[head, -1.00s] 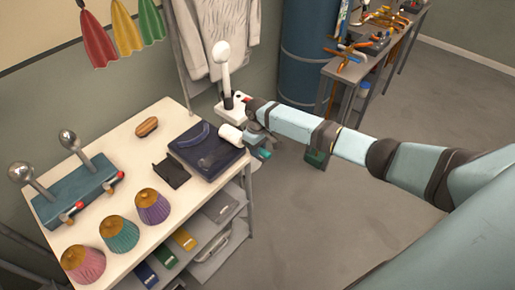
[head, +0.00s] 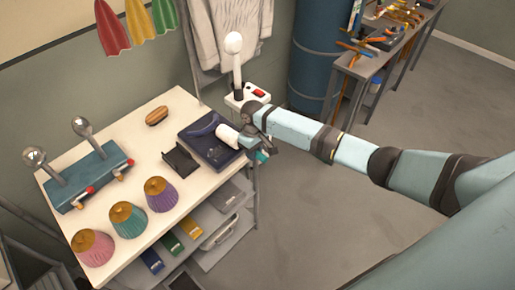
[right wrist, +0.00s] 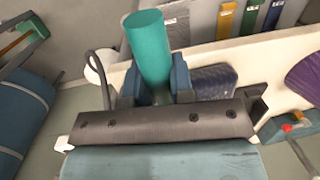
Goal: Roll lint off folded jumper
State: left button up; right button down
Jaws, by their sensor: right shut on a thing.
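The folded navy jumper (head: 196,138) lies flat on the white table near its right edge. My right gripper (head: 251,143) is shut on the teal handle of the lint roller. The roller's white roll (head: 227,136) is over the right part of the jumper and hides some of it; I cannot tell whether it touches. In the right wrist view the teal handle (right wrist: 150,48) stands between the two blue fingers, and the white roll is not clearly seen. My left gripper is out of view.
A black tray (head: 180,162) stands left of the jumper, with a wooden brush (head: 157,116) behind. Three coloured shades (head: 128,219) and a teal stand with metal knobs (head: 88,176) occupy the left. A white steamer (head: 236,70) stands behind. Open floor lies right.

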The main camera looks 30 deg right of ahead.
jog(key=shift+s+a, duration=1.85)
jog(key=shift+a, duration=3.1)
jog(key=w+d, duration=0.3)
jog(key=d, duration=0.5)
jog(key=w+d, duration=0.3)
jog(key=d, duration=0.5)
jog(key=shift+d, duration=0.2)
notch_tip(320, 180, up, 7)
jog(key=shift+w, duration=0.1)
